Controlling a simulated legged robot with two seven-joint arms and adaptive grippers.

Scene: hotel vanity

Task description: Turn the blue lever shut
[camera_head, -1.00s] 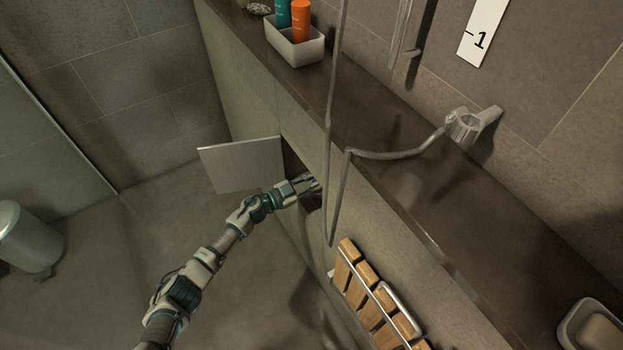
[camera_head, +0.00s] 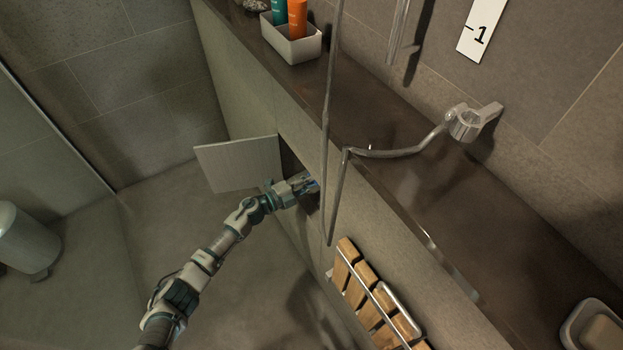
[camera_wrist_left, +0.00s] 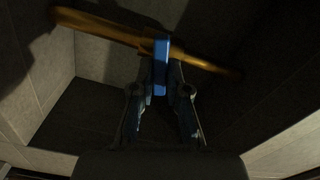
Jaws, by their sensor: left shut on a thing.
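The blue lever (camera_wrist_left: 161,66) sits on a brass-coloured pipe (camera_wrist_left: 105,27) inside a dark wall recess in the left wrist view. The lever stands across the pipe, roughly at right angles to it. My left gripper (camera_wrist_left: 161,85) is shut on the lever, with one finger on each side. In the head view my left gripper (camera_head: 309,187) reaches into the recess behind an open hatch door (camera_head: 238,163). The pipe is hidden there, and only a little blue shows by the fingers. My right gripper is in neither view.
A grey hose (camera_head: 328,120) hangs in front of the wall close to my left gripper. A wooden slatted seat (camera_head: 362,290) is fixed to the wall below right. The dark ledge (camera_head: 420,200) runs above the recess. The floor to the left is mostly clear.

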